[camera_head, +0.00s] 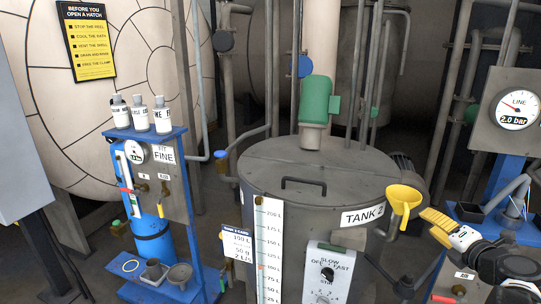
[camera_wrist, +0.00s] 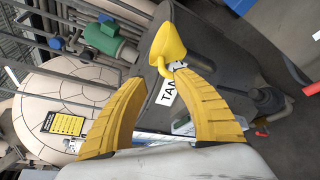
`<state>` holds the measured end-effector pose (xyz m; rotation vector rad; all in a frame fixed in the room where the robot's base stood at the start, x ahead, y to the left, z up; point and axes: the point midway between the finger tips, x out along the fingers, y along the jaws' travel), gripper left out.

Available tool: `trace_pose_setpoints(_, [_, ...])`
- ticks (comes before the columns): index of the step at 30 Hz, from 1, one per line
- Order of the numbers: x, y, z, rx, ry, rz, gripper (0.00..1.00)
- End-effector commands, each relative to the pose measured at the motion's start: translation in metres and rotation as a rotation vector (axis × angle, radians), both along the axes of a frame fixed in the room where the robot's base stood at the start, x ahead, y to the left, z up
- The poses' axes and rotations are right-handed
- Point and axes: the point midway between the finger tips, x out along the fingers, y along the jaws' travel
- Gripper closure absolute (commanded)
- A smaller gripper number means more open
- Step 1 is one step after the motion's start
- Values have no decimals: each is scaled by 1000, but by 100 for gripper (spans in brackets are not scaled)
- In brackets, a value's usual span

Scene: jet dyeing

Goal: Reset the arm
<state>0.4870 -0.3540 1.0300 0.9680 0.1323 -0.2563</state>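My gripper (camera_head: 430,224) is at the right in the head view, with its yellow fingers pointing left toward Tank 2 (camera_head: 310,168). In the wrist view the two ribbed fingers of my gripper (camera_wrist: 160,82) stand apart with a clear gap, and nothing shows gripped between them. A yellow funnel (camera_head: 404,196) is at the tank's right rim, just left of the fingers. It also shows in the wrist view (camera_wrist: 168,44), beyond the fingertips and close to the right one. Whether a fingertip touches the funnel is unclear.
A blue stand (camera_head: 196,240) with several white bottles (camera_head: 140,116) is at the left. A control box (camera_head: 328,272) is on the tank's front. A pressure gauge (camera_head: 516,109) on a panel is at the right, above my arm. Pipes rise behind the tank.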

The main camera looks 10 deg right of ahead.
Motion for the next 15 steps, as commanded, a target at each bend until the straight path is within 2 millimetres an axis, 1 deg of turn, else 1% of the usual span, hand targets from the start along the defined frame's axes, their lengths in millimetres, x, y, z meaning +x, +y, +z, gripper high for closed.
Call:
trace_pose_setpoints(2, [6, 6, 12, 18, -34, -11, 66])
trace_pose_setpoints(4, [16, 15, 37, 64, -105, -40, 66])
trace_pose_setpoints(5, [21, 21, 52, 99, -150, -60, 66])
trace_pose_setpoints(6, [28, 31, 76, 164, -224, -95, 66])
trace_pose_setpoints(7, [32, 39, 94, 230, -283, -129, 66])
trace_pose_setpoints(8, [34, 47, 111, 308, -341, -168, 66])
trace_pose_setpoints(9, [34, 58, 129, 424, -409, -223, 66])
trace_pose_setpoints(10, [33, 66, 138, 522, -451, -266, 66])
trace_pose_setpoints(11, [30, 74, 143, 621, -482, -311, 66])
trace_pose_setpoints(12, [24, 86, 143, 760, -508, -377, 66])
trace_pose_setpoints(13, [20, 96, 139, 866, -514, -426, 66])
trace_pose_setpoints(14, [14, 108, 131, 974, -507, -478, 66])
trace_pose_setpoints(15, [6, 126, 115, 1118, -481, -549, 66])
